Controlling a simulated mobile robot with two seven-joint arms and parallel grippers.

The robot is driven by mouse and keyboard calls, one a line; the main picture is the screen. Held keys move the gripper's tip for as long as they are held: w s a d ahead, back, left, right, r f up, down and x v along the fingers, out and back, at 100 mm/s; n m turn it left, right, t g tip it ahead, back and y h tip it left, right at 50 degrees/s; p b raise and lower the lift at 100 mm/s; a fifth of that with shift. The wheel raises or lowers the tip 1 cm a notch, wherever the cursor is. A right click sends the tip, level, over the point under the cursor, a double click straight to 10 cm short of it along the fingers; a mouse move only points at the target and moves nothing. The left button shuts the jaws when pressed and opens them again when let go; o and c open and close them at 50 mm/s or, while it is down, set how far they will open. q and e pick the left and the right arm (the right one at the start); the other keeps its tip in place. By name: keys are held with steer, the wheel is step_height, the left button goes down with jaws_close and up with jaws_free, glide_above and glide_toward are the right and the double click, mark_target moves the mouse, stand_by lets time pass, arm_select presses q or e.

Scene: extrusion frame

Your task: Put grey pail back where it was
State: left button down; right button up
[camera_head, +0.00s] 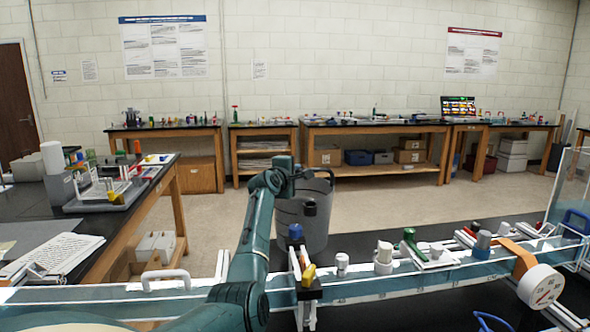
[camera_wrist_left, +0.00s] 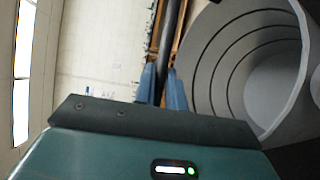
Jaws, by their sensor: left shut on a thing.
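The grey pail (camera_head: 317,232) is in the middle of the head view, behind the front frame rail, with its lower part partly hidden by my arm and small parts. I cannot tell whether its base touches a surface. My left gripper (camera_head: 308,174) is at the pail's top. In the left wrist view the blue fingertips (camera_wrist_left: 162,88) are shut on the pail's dark handle (camera_wrist_left: 171,40). The pail's ribbed inside (camera_wrist_left: 225,60) and rim show just right of the fingers. My right gripper is not in view.
A white-railed frame (camera_head: 385,290) with several small fittings and a round gauge (camera_head: 541,287) crosses the front. A cluttered bench (camera_head: 150,178) stands at left. Wooden benches (camera_head: 375,130) line the back wall. The floor (camera_head: 385,195) between is clear.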

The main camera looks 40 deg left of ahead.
arm_select(q)
step_height(320, 180, down, 5)
steer(key=b, duration=0.4)
steer(key=shift+b, duration=0.3)
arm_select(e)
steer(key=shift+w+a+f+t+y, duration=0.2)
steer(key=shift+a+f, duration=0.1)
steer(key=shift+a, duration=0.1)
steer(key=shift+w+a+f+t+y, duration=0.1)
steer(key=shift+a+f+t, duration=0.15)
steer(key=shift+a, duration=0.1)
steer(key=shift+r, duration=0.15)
arm_select(q)
steer(key=shift+f, duration=0.6)
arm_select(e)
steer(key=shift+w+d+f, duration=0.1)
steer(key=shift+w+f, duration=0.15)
arm_select(q)
steer(key=c, duration=1.5)
jaws_free()
steer(key=shift+o, duration=0.7)
steer(key=shift+f, duration=0.15)
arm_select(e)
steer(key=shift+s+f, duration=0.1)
